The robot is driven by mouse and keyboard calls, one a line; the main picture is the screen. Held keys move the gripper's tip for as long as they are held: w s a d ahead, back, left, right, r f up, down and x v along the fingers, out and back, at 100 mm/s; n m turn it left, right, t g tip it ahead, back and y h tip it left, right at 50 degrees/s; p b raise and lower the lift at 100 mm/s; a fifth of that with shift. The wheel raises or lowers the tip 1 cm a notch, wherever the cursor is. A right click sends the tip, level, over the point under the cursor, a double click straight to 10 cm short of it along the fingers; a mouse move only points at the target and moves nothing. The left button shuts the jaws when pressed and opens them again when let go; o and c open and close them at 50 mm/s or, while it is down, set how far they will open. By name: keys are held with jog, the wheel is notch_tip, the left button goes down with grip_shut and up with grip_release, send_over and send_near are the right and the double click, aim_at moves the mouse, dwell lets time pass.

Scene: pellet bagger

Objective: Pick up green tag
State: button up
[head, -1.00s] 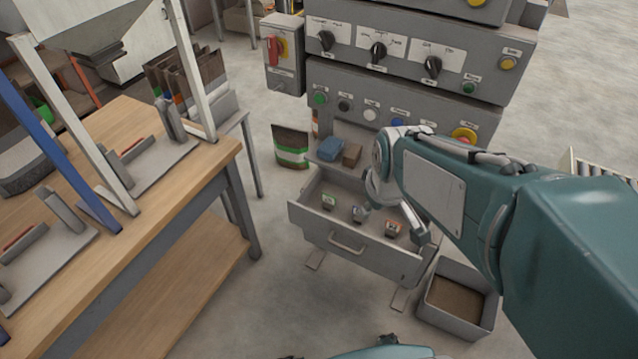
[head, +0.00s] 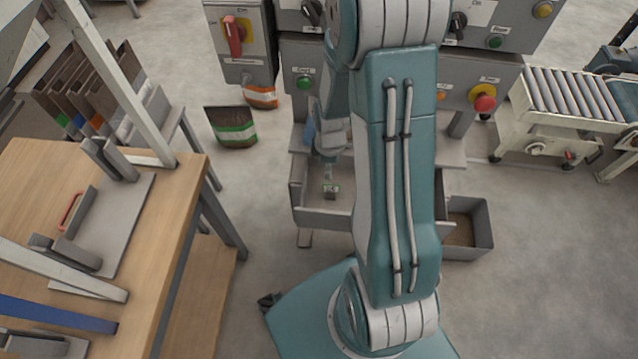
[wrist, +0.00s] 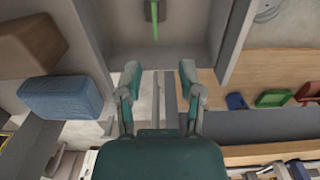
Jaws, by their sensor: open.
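The green tag (head: 331,190) sits in the open drawer (head: 312,218) of the grey machine. In the wrist view it is a thin green strip on a dark holder (wrist: 154,20) at the top, past my fingertips. My gripper (wrist: 158,72) is open, with nothing between its two fingers. In the head view my arm covers most of the gripper and the right part of the drawer. The other tags in the drawer are hidden there.
A blue block (wrist: 60,97) and a brown block (wrist: 38,48) lie left of my gripper in the wrist view. A wooden table (head: 195,205) stands at left, a bin (head: 470,250) at right of the drawer and a roller conveyor (head: 570,95) at far right.

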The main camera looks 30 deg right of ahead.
send_over(331, 186)
notch_tip(331, 186, down, 5)
jog(key=shift+a+r, duration=0.1)
jog(key=shift+r, duration=0.05)
jog(key=shift+a+f, duration=0.1)
jog(key=shift+f, duration=0.7)
jog(key=f, duration=0.3)
jog(key=shift+w+d+f, duration=0.15)
jog(key=shift+d+f, duration=0.25)
jog(key=shift+f, duration=0.3)
jog(key=shift+a, duration=0.15)
grip_shut()
